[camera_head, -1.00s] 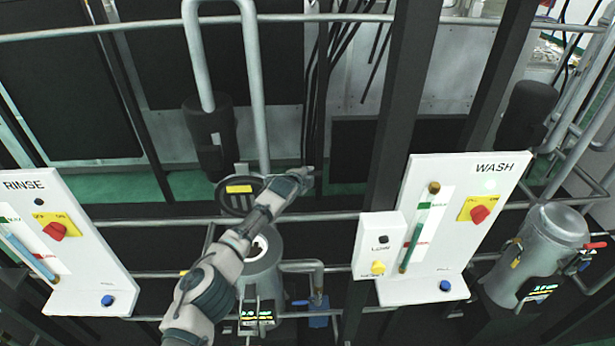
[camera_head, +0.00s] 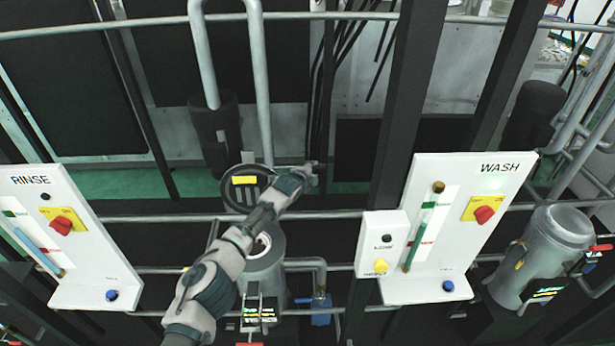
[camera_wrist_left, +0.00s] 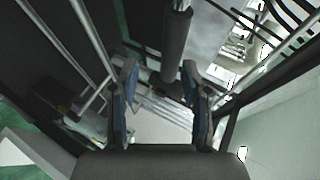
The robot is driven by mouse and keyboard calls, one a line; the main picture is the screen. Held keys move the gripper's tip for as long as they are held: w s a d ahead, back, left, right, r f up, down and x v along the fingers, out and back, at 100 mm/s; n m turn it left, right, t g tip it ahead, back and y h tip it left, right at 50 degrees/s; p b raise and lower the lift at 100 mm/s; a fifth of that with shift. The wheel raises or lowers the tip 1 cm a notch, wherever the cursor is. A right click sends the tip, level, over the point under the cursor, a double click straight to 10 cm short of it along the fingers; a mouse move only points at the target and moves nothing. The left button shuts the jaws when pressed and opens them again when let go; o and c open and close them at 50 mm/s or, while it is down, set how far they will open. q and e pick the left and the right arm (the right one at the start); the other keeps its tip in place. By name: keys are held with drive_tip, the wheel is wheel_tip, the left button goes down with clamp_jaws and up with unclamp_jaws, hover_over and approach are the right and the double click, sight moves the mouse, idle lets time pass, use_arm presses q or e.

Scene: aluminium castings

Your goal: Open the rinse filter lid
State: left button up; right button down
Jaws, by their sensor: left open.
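The rinse filter (camera_head: 265,272) is a grey metal cylinder below the middle of the head view, partly hidden by my left arm. A dark round lid (camera_head: 236,197) with a yellow label is tilted up behind it, and the filter's top opening (camera_head: 262,243) shows beside my forearm. My left gripper (camera_head: 313,174) is above and to the right of the filter, to the right of the lid and apart from it. In the left wrist view its two fingers (camera_wrist_left: 163,95) are spread with nothing held between them. My right gripper is not in view.
The white RINSE panel (camera_head: 85,262) stands at the left. The white WASH panel (camera_head: 455,225) and the wash filter (camera_head: 552,250) are at the right. Horizontal pipes (camera_head: 430,20) and a dark upright post (camera_head: 405,100) surround the reach area.

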use_arm(q)
drive_tip(key=v, duration=1.1)
drive_tip(key=shift+s+a, duration=0.15)
drive_tip(key=shift+s, duration=0.1)
drive_tip(key=shift+c, duration=0.2)
